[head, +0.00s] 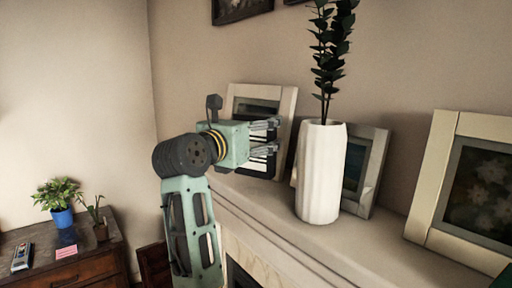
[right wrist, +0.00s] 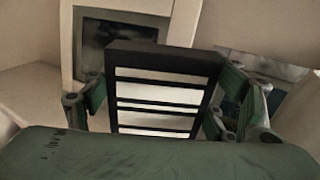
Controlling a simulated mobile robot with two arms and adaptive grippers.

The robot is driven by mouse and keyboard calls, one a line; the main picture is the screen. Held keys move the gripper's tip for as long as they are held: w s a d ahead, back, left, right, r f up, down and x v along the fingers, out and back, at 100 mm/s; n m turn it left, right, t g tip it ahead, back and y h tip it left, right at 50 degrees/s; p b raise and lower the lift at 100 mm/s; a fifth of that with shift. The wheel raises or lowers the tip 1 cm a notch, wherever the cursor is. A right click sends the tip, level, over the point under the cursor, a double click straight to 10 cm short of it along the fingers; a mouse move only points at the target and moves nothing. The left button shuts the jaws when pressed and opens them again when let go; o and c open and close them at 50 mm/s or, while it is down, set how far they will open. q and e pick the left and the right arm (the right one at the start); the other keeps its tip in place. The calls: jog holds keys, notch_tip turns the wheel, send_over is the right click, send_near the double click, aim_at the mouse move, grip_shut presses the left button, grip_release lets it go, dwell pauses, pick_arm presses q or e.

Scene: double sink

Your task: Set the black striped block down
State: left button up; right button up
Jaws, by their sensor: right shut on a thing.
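The black striped block (right wrist: 162,92), dark with white bands, stands between the fingers of my right gripper in the right wrist view. My right gripper (head: 272,140) is shut on it, with one finger on each side. In the head view, part of the striped block (head: 262,151) shows between the fingers, in front of a framed picture on the mantel. The gripper and arm hide some of it. I cannot tell whether its underside touches the mantel (head: 275,212). My left gripper is not in view.
A ribbed white vase (head: 320,172) with a dark leafy stem stands just right of my right gripper. Picture frames (head: 288,104) lean along the wall, with a large one (head: 440,205) at right. A dresser (head: 70,262) with plants is lower left.

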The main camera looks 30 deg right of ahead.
jog(key=shift+s+f, duration=0.2)
jog(key=shift+f, duration=0.1)
notch_tip(320, 180, down, 2)
jog(key=shift+s+f+p, duration=0.1)
jog(key=shift+s+p, duration=0.05)
jog(key=shift+p, duration=0.45)
jog(key=shift+f, duration=0.75)
jog(key=o, duration=1.4)
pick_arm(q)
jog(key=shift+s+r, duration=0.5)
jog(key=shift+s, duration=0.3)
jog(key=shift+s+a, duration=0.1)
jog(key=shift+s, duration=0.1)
